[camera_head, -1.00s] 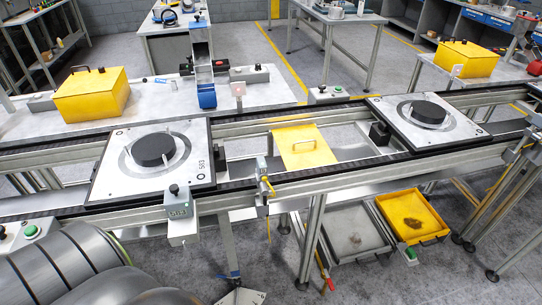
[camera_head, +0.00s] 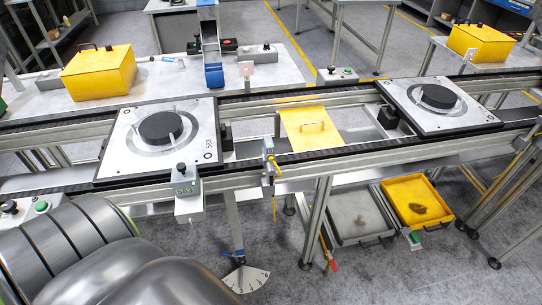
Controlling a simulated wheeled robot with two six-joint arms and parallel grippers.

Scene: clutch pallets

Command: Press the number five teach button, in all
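No button that I can read as number five is visible. A grey control box (camera_head: 187,196) with a black knob on top and a small display, its digits too small to read surely, hangs on the near rail of the conveyor. At the lower left, a pale button box carries a green button (camera_head: 41,206) and a black button (camera_head: 9,207). Another box with a green button (camera_head: 347,71) stands behind the conveyor. Neither of my grippers is in view. A large grey rounded part, likely my arm, fills the lower left corner.
Two square pallets with black discs, a left one (camera_head: 112,160) and a right one (camera_head: 480,118), sit on the conveyor. A yellow plate (camera_head: 310,128) lies between them. Yellow boxes (camera_head: 98,75) stand behind. Trays (camera_head: 419,200) lie below the conveyor. Floor is open at the front.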

